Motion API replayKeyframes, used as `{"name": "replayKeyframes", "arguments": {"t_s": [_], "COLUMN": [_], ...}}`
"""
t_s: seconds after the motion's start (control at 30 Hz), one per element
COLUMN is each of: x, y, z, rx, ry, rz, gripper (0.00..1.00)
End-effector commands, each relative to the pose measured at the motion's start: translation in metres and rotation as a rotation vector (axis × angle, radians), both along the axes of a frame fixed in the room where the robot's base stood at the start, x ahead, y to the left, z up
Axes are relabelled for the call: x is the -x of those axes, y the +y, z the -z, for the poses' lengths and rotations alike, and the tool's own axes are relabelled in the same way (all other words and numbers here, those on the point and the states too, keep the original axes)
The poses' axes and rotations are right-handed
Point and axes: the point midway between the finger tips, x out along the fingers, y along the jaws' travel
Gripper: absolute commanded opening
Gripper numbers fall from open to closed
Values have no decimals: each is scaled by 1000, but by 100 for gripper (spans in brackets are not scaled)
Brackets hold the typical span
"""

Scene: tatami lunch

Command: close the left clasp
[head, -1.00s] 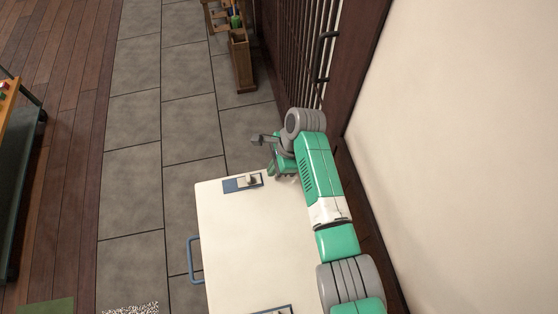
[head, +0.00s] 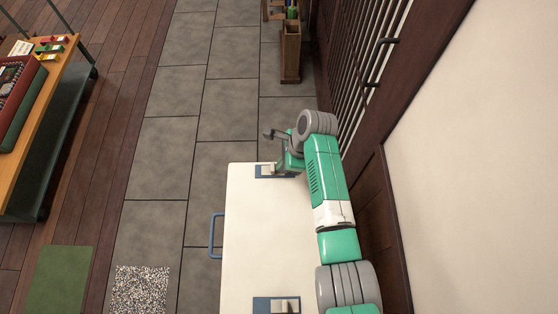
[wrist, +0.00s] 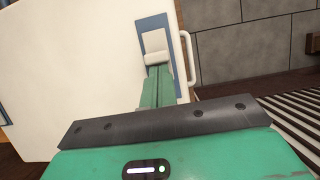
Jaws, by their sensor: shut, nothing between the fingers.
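A white chest (head: 262,235) fills the lower middle of the head view. A clasp with a blue plate (head: 262,171) and a pale lever sits at its far end; it also shows in the wrist view, with its blue plate (wrist: 171,22) and lever (wrist: 157,58). A second blue-plated clasp (head: 262,305) is at the bottom edge of the head view. My gripper (head: 284,166) is at the far clasp, on its right side. In the wrist view its green fingers (wrist: 158,72) are together and empty, tips at the lever. I cannot tell whether they touch it.
A blue handle (head: 212,236) sticks out from the chest's left side. A dark-framed slatted door (head: 360,60) and a pale wall (head: 480,180) stand close on the right. A wooden holder (head: 290,55) stands beyond the chest. Grey tiled floor (head: 165,160) lies open on the left.

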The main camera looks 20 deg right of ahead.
Motion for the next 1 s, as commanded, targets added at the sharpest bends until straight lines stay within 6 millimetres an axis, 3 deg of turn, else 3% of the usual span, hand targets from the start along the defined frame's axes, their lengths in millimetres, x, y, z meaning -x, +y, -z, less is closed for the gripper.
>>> {"name": "replayKeyframes", "arguments": {"t_s": [0.37, 0.57, 0.8, 1.0], "x": [1, 15, 24, 29], "y": [-2, -33, -55, -66], "z": [0, -3, -57, -85], "rx": [-3, -2, 0, 1], "ry": [-1, 1, -3, -2], "rz": [4, 1, -2, -2], "gripper": [0, 0, 0, 0]}}
